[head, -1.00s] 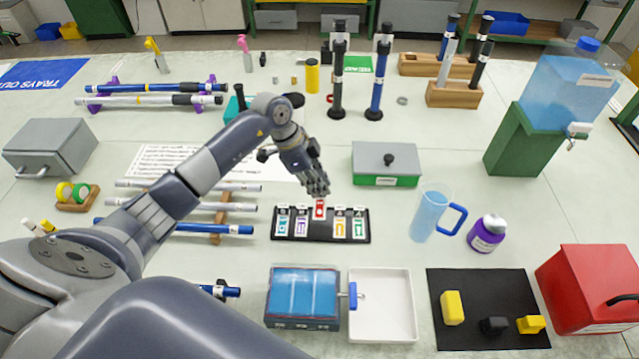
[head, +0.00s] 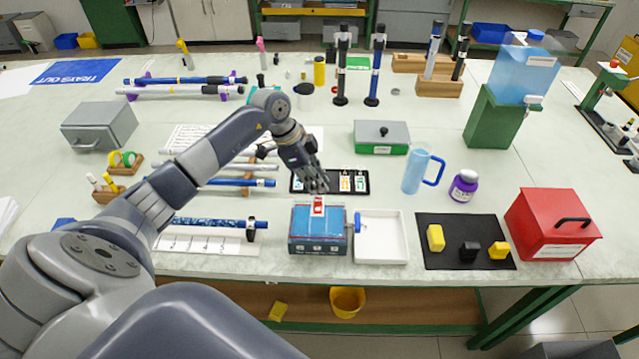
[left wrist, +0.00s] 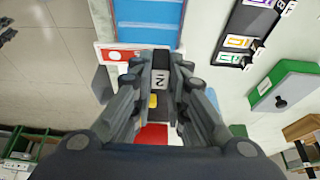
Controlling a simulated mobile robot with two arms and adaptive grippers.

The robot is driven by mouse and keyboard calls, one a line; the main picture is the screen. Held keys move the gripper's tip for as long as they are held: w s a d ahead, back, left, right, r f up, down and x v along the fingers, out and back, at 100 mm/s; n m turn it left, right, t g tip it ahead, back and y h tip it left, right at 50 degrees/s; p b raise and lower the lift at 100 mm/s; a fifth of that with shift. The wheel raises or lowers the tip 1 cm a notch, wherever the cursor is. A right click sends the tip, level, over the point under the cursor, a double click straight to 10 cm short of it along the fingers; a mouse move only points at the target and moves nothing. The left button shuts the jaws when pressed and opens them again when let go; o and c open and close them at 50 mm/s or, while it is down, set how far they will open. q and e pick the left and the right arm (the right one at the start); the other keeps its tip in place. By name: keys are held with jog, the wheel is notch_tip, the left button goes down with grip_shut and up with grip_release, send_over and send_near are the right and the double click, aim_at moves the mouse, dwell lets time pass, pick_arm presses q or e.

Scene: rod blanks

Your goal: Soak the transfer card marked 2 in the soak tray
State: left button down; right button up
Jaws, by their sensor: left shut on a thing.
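My left gripper (head: 317,190) is shut on the transfer card (head: 318,206), which shows red with a white mark in the head view. In the left wrist view, a tab marked 2 (left wrist: 160,78) sits between the fingertips (left wrist: 160,65). The card hangs over the blue soak tray (head: 318,247), which also shows in the left wrist view (left wrist: 148,28). I cannot tell whether its lower end touches the liquid. The black card rack (head: 333,190) stands just behind the tray, partly hidden by my gripper, with other cards in it. My right gripper is not in view.
A white empty tray (head: 382,245) adjoins the soak tray on the right, with a blue handle between them. Farther right are a black mat (head: 460,225) with blocks and a red box (head: 553,225). A blue jug (head: 417,172) and a purple-labelled bottle (head: 464,186) stand behind.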

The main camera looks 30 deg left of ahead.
aim_at(317, 197)
pick_arm(q)
jog(key=shift+w+a+f+b, duration=0.1)
jog(key=shift+w+f+b, duration=0.1)
jog(key=shift+f+b, duration=0.2)
jog(key=shift+w+a+f+b, duration=0.15)
jog(key=shift+f+b, duration=0.1)
jog(key=shift+f, duration=0.2)
jog(key=shift+f+b, duration=0.3)
jog(key=shift+f, duration=0.05)
jog(key=shift+s+f+b, duration=0.1)
jog(key=shift+f+b, duration=0.2)
jog(key=shift+b, duration=0.05)
notch_tip(317, 197, down, 3)
jog(key=b, duration=0.3)
jog(key=shift+d, duration=0.15)
jog(key=shift+f+b, duration=0.35)
jog(key=shift+b, duration=0.05)
jog(key=shift+f+b, duration=0.55)
jog(key=shift+f, duration=0.8)
jog(key=shift+f+b, duration=0.3)
jog(key=shift+f, duration=0.45)
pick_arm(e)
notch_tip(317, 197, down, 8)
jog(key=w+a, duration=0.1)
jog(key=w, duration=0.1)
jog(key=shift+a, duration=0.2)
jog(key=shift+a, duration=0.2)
